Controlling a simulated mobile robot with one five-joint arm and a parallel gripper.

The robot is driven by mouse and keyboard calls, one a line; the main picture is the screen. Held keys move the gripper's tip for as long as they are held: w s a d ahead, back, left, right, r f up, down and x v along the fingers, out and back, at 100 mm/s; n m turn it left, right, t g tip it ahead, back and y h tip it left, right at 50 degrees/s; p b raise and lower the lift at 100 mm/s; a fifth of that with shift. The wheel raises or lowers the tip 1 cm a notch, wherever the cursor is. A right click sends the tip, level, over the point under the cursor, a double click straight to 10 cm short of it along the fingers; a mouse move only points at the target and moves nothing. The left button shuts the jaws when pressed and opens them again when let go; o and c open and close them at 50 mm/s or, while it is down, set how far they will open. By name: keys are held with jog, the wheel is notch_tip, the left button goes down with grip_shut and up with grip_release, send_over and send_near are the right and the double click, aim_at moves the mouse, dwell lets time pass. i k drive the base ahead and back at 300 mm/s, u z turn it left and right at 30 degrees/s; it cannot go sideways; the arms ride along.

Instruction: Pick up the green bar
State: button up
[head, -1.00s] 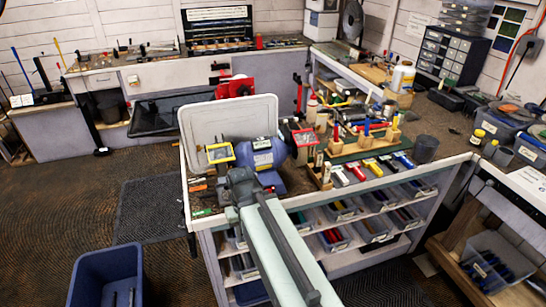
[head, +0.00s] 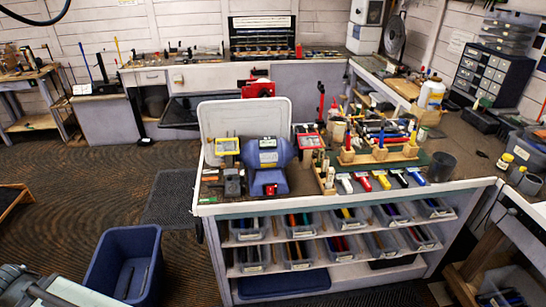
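A small greenish piece (head: 208,199) lies at the front left corner of the workbench top (head: 300,197); it is too small to tell whether it is the green bar. Part of my arm (head: 70,292) shows at the bottom left, well away from the workbench. The fingers of my gripper are outside the picture, so its grip cannot be seen.
A blue bin (head: 125,262) stands on the floor left of the workbench. A blue bench grinder (head: 266,160), a white board (head: 243,115) and a row of coloured club-like tools (head: 381,180) crowd the bench top. Floor at left is open.

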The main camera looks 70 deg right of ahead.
aim_at(321, 151)
jog(key=u, duration=0.05)
jog(key=k, duration=1.75)
jog(key=z, duration=1.1)
jog(key=i, duration=0.5)
jog(key=z, duration=0.05)
